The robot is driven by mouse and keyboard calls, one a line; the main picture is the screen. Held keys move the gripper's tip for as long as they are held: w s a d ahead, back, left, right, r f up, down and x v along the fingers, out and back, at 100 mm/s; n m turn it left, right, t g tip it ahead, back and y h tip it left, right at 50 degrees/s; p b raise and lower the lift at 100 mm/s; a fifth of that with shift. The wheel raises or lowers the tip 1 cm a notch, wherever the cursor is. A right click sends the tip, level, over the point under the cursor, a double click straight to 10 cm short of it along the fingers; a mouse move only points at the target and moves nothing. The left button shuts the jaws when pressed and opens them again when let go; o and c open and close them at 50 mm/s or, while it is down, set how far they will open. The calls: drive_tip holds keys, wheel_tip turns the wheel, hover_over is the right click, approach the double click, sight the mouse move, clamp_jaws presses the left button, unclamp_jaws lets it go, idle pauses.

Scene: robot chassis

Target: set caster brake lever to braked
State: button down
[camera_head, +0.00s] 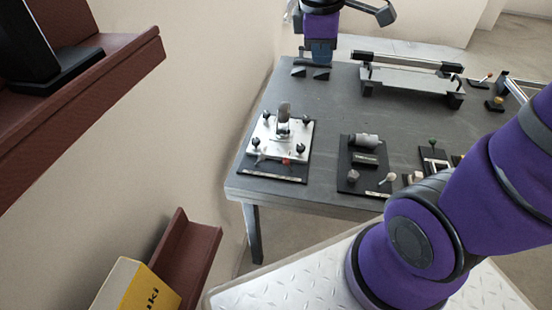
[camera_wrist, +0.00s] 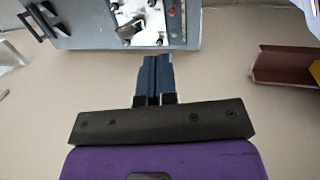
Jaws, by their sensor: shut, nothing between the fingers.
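A white plate fixture (camera_head: 267,137) on a black base stands on the near left part of the grey table. It has black knobs at its corners and an upright grey rounded part (camera_head: 283,112) in the middle, which looks like the caster. A small red-orange part (camera_head: 286,161) sits at its front edge. I cannot tell which part is the brake lever or its setting. In the wrist view the white plate (camera_wrist: 152,14) shows at the top, beyond the fingertips. My gripper (camera_head: 319,60) is shut and empty, apart from the fixture; its blue fingers (camera_wrist: 155,60) touch each other.
The grey table (camera_head: 330,110) also holds a black board with a knob and levers (camera_head: 364,159), a long rail on a stand (camera_head: 410,78), and small levers at right. A wall and dark red shelves (camera_head: 90,75) stand left. A yellow box (camera_head: 140,288) is below.

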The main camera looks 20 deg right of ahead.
drive_tip(key=w+a+f+n+g+h, duration=0.1)
drive_tip(key=w+a+f+n, duration=0.1)
drive_tip(key=w+f+n, duration=0.45)
drive_tip(key=n+g, duration=0.1)
drive_tip(key=n, duration=0.4)
hover_over(287, 164)
drive_tip(key=a, duration=0.2)
wheel_tip(287, 164, down, 7)
drive_tip(key=w+a+f+n, duration=0.2)
drive_tip(key=f+n, duration=0.3)
drive_tip(key=f, duration=0.4)
drive_tip(key=w+a+f+n+g+h, duration=0.1)
drive_tip(key=a+f+n, duration=0.2)
drive_tip(key=f+n, duration=0.2)
drive_tip(key=shift+w+f, duration=0.4)
drive_tip(key=shift+f, duration=1.5)
drive_tip(key=shift+n, duration=0.25)
drive_tip(key=x, duration=1)
drive_tip(key=shift+s, duration=0.15)
drive_tip(key=shift+r, duration=0.1)
